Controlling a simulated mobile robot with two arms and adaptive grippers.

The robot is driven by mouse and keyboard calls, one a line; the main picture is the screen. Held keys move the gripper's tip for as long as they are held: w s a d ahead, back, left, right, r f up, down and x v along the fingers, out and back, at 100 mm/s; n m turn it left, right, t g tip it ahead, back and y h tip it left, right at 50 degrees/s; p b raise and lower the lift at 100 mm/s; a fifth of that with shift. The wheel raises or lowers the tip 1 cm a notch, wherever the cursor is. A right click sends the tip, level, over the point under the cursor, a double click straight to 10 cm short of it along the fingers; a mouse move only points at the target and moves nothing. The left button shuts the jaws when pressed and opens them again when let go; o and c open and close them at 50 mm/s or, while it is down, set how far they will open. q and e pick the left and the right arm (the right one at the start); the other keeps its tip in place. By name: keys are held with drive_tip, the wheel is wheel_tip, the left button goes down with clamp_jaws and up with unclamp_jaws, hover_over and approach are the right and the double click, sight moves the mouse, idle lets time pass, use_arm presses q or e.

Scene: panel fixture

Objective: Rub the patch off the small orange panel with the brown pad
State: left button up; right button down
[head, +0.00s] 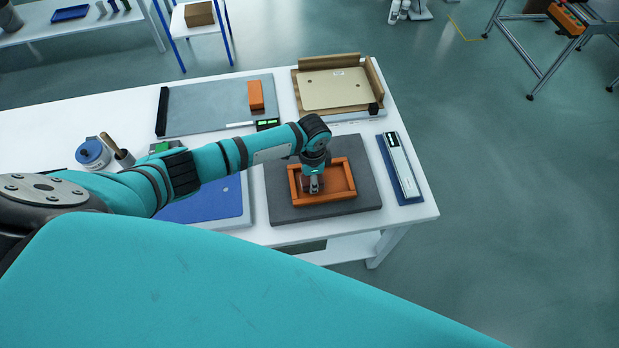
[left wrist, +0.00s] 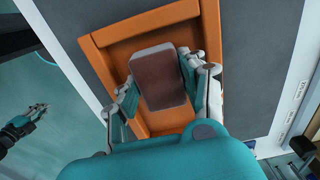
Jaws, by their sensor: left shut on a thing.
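The small orange panel (head: 337,177), a shallow frame with a raised rim, lies on a dark grey mat (head: 285,208) at the table's right part. My left gripper (head: 314,186) reaches down inside its rim, left of the middle. In the left wrist view my left gripper (left wrist: 163,88) is shut on the brown pad (left wrist: 160,75), with a finger on each side, over the orange panel (left wrist: 138,27). I cannot tell whether the pad touches the panel. I see no patch; the pad and gripper hide part of the surface. My right gripper (left wrist: 36,115) shows small at the left of the wrist view, over the floor.
A blue tray with a pale instrument (head: 400,165) lies right of the mat. Behind stand a beige panel in a wooden frame (head: 335,88) and a grey board (head: 210,100) with an orange block (head: 255,95). A blue panel (head: 205,205) lies left.

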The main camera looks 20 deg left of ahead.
sight(328, 182)
use_arm(q)
drive_tip(key=shift+w+d+r, duration=0.1)
drive_tip(key=shift+w+d, duration=0.5)
drive_tip(key=shift+d, duration=0.15)
drive_tip(key=shift+d, duration=0.15)
drive_tip(key=shift+w+d+b, duration=0.3)
drive_tip(key=shift+d+b, duration=0.05)
drive_tip(key=shift+d, duration=0.15)
drive_tip(key=shift+w+d, duration=0.4)
drive_tip(key=shift+d, duration=0.15)
drive_tip(key=shift+d, duration=0.1)
drive_tip(key=shift+w+d+b, duration=0.3)
drive_tip(key=shift+w+d, duration=0.05)
drive_tip(key=shift+w, duration=0.05)
